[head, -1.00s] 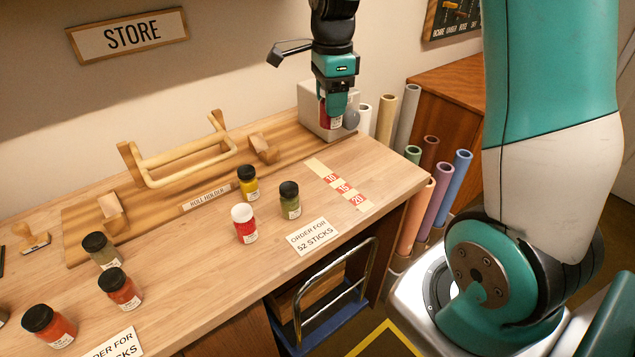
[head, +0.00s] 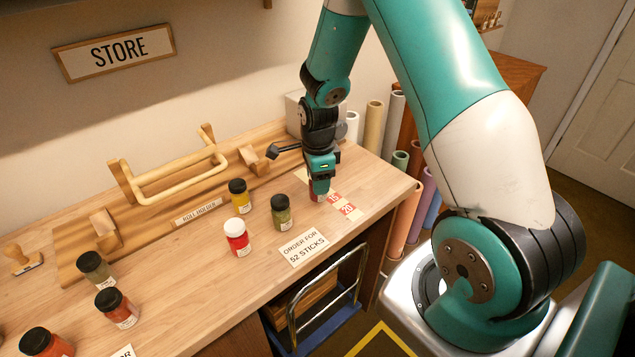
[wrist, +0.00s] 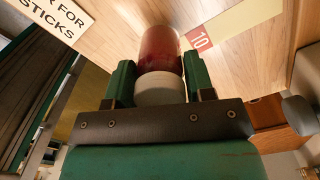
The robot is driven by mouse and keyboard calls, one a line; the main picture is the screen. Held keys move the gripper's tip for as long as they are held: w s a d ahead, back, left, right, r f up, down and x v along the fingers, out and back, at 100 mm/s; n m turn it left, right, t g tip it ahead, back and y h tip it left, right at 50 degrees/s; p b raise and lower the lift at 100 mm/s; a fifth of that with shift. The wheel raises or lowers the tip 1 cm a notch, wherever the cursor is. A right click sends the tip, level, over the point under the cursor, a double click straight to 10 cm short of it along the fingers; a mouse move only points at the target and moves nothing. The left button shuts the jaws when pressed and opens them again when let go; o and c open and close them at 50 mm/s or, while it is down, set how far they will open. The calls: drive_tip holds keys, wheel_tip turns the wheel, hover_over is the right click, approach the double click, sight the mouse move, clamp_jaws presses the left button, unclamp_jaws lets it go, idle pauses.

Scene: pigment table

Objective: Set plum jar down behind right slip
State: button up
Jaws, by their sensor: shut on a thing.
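My gripper (head: 319,186) is shut on the plum jar (wrist: 160,48), a dark red jar with a white lid. The fingers grip it by the lid in the wrist view. In the head view most of the jar is hidden; it is low over the tabletop beside the number strip (head: 346,208), and I cannot tell whether it touches the wood. The right slip (head: 303,247), reading "ORDER FOR 52 STICKS", lies nearer the front edge, below and left of the gripper. It also shows at the wrist view's upper left corner (wrist: 62,14).
An olive jar (head: 281,211) stands just left of the gripper, behind the slip. A red jar with white lid (head: 237,238) and a yellow jar (head: 239,197) stand farther left. The roll holder (head: 180,170) is behind them. Bare wood lies between slip and strip.

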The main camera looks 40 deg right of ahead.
drive_tip(key=shift+f, duration=0.95)
drive_tip(key=shift+f, duration=0.2)
drive_tip(key=o, duration=1)
drive_tip(key=shift+c, duration=0.2)
drive_tip(key=shift+r, duration=0.1)
